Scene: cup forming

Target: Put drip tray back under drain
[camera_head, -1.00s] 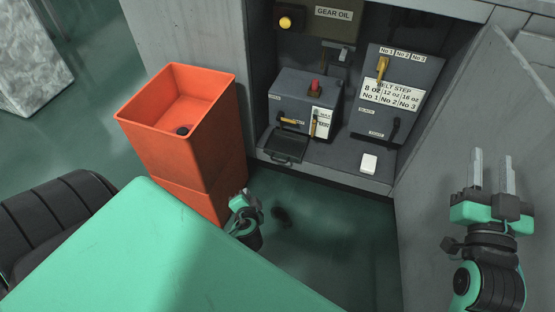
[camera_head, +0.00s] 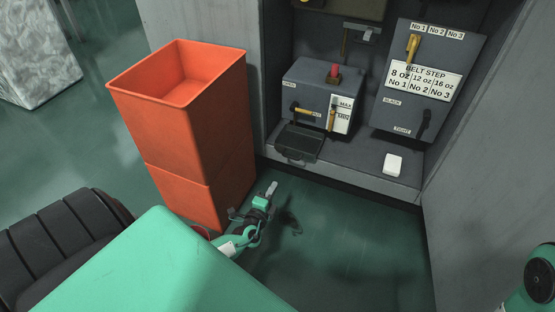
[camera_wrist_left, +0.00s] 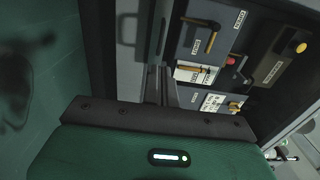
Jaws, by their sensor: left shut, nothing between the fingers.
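The drip tray (camera_head: 298,143) is a shallow dark tray on the cabinet floor, at the front left of the gear oil box (camera_head: 318,92). It lies below the box's yellow drain handle (camera_head: 307,111); I cannot tell whether it is exactly under the outlet. My left gripper (camera_head: 272,188) is shut and empty, low in front of the cabinet and apart from the tray. Its fingers (camera_wrist_left: 163,88) also show in the left wrist view, pointing towards the cabinet. My right gripper is out of view; only part of its arm shows at the lower right.
A tall orange bin (camera_head: 190,130) stands left of the cabinet, close to my left arm. A white block (camera_head: 392,165) lies on the cabinet floor, right of the tray. The belt step panel (camera_head: 420,85) stands behind it. The green floor before the cabinet is clear.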

